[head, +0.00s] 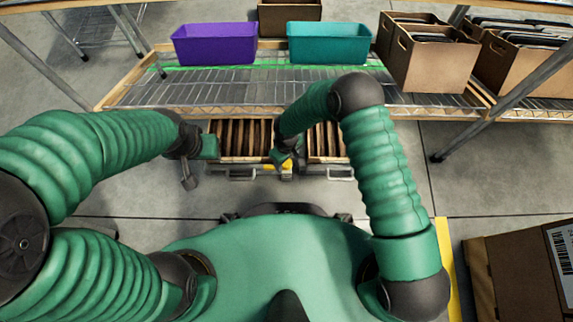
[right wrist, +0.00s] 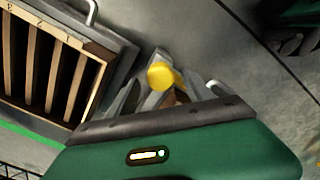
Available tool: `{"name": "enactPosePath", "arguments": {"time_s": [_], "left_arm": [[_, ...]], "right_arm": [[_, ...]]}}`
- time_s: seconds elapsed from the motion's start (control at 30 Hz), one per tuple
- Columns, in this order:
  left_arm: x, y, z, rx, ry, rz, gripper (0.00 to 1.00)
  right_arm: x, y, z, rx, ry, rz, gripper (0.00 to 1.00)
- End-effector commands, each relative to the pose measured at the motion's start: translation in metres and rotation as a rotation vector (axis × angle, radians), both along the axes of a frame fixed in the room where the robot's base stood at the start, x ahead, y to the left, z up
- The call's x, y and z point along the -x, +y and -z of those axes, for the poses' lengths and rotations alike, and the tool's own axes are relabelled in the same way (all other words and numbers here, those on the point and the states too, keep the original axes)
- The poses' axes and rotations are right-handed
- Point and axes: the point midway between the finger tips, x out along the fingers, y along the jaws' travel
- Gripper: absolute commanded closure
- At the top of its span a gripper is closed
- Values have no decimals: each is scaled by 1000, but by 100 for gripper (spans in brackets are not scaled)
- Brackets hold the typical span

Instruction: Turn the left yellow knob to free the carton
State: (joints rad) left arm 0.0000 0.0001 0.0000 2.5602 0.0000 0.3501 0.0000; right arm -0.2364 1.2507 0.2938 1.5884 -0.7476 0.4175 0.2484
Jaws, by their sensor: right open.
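A yellow knob (right wrist: 165,76) shows in the right wrist view, between the spread fingers of my right gripper (right wrist: 170,92). I cannot tell whether the fingers touch it. In the head view, yellow (head: 270,167) shows at the front of the left carton (head: 240,158), partly hidden by my right gripper (head: 286,164). The left carton is brown, with upright dividers; it also shows in the right wrist view (right wrist: 97,85). A similar right carton (head: 327,158) stands beside it, partly hidden by my right arm. My left gripper (head: 189,181) is left of the left carton; its opening is unclear.
Behind the cartons is a wire shelf (head: 200,94) with a purple bin (head: 215,45) and a teal bin (head: 329,44). Brown boxes (head: 435,65) stand at the back right. A labelled box (head: 520,275) is at the lower right. Floor in front is clear.

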Motion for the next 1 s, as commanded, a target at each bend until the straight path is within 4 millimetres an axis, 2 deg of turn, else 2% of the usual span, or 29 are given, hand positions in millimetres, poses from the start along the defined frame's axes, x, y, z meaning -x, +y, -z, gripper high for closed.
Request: {"name": "enactPosePath", "arguments": {"time_s": [0.03,0.1,0.4,0.87,1.0], "left_arm": [[0,0,9,0,0,0,64],[0,0,11,0,0,0,64],[0,0,10,0,0,0,64],[0,0,10,0,0,0,64],[0,0,10,0,0,0,64]], "right_arm": [[0,0,11,0,0,0,40],[-1,0,16,-1,-1,1,40],[-1,0,17,-1,-1,1,40],[0,0,17,-1,-1,1,99],[-1,0,17,-1,-1,1,100]]}}
